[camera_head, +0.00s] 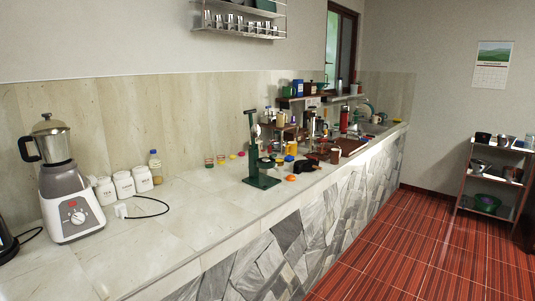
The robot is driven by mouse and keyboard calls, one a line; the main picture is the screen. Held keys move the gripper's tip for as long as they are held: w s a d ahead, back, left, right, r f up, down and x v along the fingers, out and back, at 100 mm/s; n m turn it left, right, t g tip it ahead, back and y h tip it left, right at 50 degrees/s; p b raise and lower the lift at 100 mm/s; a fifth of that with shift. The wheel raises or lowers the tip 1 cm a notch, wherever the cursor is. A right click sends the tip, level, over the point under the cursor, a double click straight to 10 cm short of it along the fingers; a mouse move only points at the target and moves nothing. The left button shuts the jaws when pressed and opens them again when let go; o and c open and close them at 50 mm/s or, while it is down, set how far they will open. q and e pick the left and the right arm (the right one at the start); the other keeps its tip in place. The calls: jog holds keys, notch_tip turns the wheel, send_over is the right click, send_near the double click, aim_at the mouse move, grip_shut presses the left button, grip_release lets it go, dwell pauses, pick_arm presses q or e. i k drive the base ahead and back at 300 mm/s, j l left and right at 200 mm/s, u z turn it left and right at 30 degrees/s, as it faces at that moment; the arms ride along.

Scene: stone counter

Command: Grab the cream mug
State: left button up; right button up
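A small cream-coloured vessel (281,119) stands among the crowded things at the middle of the counter, towards the wall. It may be the cream mug, but it is too small to tell for sure. Things around it partly hide its lower part. Neither of my grippers shows in the head view.
The stone counter (190,219) runs from front left to far right, with bare room at its left middle. A blender (69,208), white canisters (124,184) and a bottle (155,167) stand at left. A green stand (262,181) is near the front edge. A rack (492,179) stands far right.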

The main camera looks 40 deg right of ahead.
aim_at(374, 118)
jog(key=i+l+z, duration=0.15)
jog(key=l+z, duration=0.2)
jog(key=l, duration=0.15)
jog(key=i+l+z, duration=0.3)
jog(key=l, duration=0.15)
jog(key=i+l+z, duration=0.15)
jog(key=l+z, duration=0.2)
jog(key=i+l+z, duration=0.3)
jog(key=l, duration=0.15)
jog(key=i+l+z, duration=0.6)
jog(key=i, duration=0.25)
jog(key=i+l+z, duration=0.1)
jog(key=i+z, duration=0.15)
jog(key=i, duration=0.2)
jog(key=i+z, duration=0.3)
jog(key=i, duration=2.15)
jog(key=i+l+u, duration=0.2)
jog(key=i+u, duration=0.25)
jog(key=i, duration=0.3)
jog(key=i+l+u, duration=0.45)
jog(key=i, duration=0.25)
jog(key=i+l+u, duration=0.45)
jog(key=i+l, duration=0.15)
jog(key=l, duration=0.15)
